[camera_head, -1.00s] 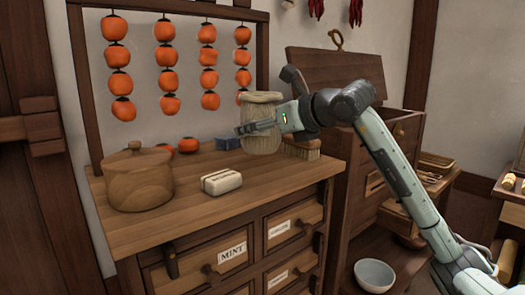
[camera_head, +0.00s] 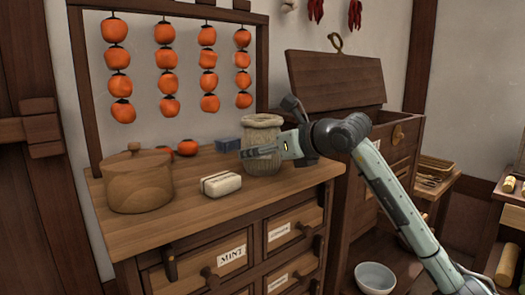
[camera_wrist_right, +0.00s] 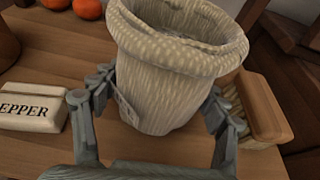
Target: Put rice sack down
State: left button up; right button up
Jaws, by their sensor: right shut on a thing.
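The rice sack (camera_head: 262,140) is a pale woven sack with a rolled open rim, upright at the back right of the wooden counter (camera_head: 215,215). Its base looks to be at the counter top; I cannot tell for sure whether it touches. In the right wrist view the sack (camera_wrist_right: 165,75) fills the middle, its inside partly visible. My right gripper (camera_head: 250,154) reaches in from the right and is shut on the sack; in the wrist view its fingers (camera_wrist_right: 160,95) lie on both sides of it. My left gripper is not in view.
A brush (camera_wrist_right: 255,108) stands close on the right. A lidded wooden pot (camera_head: 138,182) and loose persimmons (camera_head: 187,147) are further left. The front counter is clear.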

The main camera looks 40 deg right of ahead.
aim_at(274, 166)
jog(key=o, duration=1.2)
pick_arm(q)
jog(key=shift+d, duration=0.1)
pick_arm(e)
jog(key=shift+r, duration=0.1)
jog(key=shift+s+r, duration=0.1)
jog(key=shift+s, duration=0.2)
jog(key=v, duration=0.3)
jog(key=shift+s, duration=0.25)
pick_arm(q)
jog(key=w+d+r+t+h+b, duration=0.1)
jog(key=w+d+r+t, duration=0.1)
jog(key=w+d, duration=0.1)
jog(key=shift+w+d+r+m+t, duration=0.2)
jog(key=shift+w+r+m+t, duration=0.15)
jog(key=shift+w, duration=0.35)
pick_arm(e)
jog(key=v, duration=0.8)
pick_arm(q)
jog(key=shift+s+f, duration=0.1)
pick_arm(e)
jog(key=shift+r, duration=0.1)
